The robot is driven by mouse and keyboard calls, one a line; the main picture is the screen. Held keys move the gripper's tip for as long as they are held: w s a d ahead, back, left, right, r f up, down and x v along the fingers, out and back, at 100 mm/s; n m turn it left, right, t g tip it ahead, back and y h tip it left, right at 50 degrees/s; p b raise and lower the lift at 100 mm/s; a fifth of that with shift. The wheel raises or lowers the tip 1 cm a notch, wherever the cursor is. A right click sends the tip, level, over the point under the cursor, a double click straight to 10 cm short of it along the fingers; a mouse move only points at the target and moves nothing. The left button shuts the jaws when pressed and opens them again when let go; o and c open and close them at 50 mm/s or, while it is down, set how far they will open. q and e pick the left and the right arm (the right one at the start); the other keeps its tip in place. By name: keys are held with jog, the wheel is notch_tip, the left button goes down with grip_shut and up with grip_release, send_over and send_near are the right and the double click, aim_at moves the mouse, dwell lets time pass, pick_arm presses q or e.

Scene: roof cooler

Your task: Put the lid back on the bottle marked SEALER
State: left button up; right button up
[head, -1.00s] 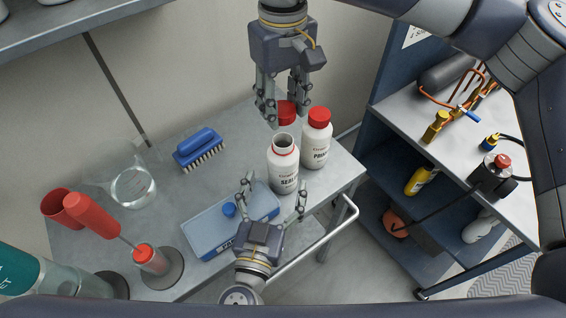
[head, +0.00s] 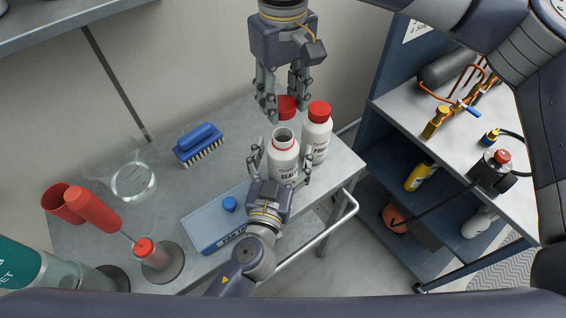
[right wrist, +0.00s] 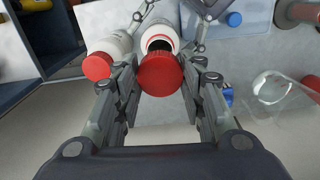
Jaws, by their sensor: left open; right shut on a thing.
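The white bottle marked SEALER (head: 284,160) stands upright on the grey table with its mouth open. It also shows in the right wrist view (right wrist: 158,24), partly behind the lid. My right gripper (head: 285,104) is shut on a red lid (head: 287,107) and holds it above and behind the bottle's mouth, apart from it. In the right wrist view the lid (right wrist: 160,74) sits between the fingers. My left gripper (head: 280,170) is open, with its fingers on either side of the SEALER bottle; I cannot tell whether they touch it.
A second white bottle (head: 316,136), with a red cap on, stands right beside the SEALER bottle. A blue box (head: 212,222), a blue brush (head: 199,145), a glass beaker (head: 133,180) and red-topped tools are on the left. A cart (head: 400,110) stands to the right.

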aim_at(283, 119)
pick_arm(q)
jog(key=c, duration=1.6)
pick_arm(e)
jog(key=shift+f, duration=2.5)
jog(key=shift+f, duration=0.1)
jog(key=shift+f, duration=0.75)
jog(key=shift+f, duration=0.6)
